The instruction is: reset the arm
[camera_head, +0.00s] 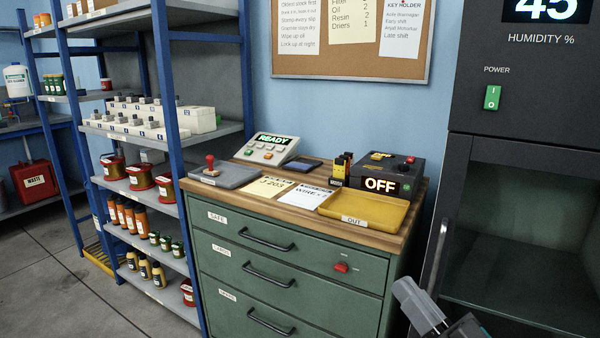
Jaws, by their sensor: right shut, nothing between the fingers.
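My right gripper (407,290) shows at the lower right edge of the picture, grey and pointing up and to the left. Its fingers are shut with nothing between them. It is in front of the right side of the green drawer cabinet (290,245), below the wooden top, and appears apart from it. My left gripper is not in view. No object is held.
On the cabinet top are a yellow OUT tray (365,213), a dark device reading OFF (381,185), a READY panel (268,149) and a grey pad (224,177). A blue shelf (160,80) stands left. A dark humidity cabinet (520,100) stands right.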

